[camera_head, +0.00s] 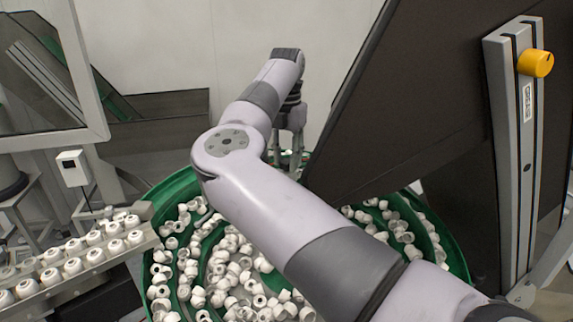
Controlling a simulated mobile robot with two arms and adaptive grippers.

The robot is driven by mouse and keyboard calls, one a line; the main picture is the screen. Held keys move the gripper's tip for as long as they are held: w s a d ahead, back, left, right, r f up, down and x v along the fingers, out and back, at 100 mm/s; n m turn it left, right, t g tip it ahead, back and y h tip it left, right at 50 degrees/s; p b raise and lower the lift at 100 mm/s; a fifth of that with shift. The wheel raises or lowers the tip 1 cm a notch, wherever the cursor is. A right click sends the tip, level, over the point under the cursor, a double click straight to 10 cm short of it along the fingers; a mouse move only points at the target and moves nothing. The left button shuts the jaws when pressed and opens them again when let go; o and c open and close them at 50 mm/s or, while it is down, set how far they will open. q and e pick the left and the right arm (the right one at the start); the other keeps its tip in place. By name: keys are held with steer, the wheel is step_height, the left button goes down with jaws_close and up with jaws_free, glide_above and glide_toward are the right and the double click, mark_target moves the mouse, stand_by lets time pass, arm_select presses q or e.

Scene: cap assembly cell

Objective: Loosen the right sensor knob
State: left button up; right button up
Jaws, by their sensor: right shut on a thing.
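My right arm comes in from the bottom right and reaches over the bowl. My right gripper (290,135) is at its far end, pointing down near the bowl's back edge and partly hidden by my own arm. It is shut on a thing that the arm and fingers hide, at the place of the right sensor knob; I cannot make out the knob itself. A yellow knob (535,63) sits on an upright grey metal profile (527,150) at the far right, well apart from the gripper. My left gripper is not in view.
A green round bowl (181,187) full of white caps lies below my arm. A large dark panel (410,95) slants close to the right of the gripper. A metal rail with rows of white caps (73,266) is at the lower left, with a white box (72,168) behind.

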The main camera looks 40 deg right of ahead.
steer(key=shift+n+b, duration=0.95)
steer(key=shift+n, duration=1.15)
steer(key=o, duration=1.1)
steer(key=shift+o, duration=0.2)
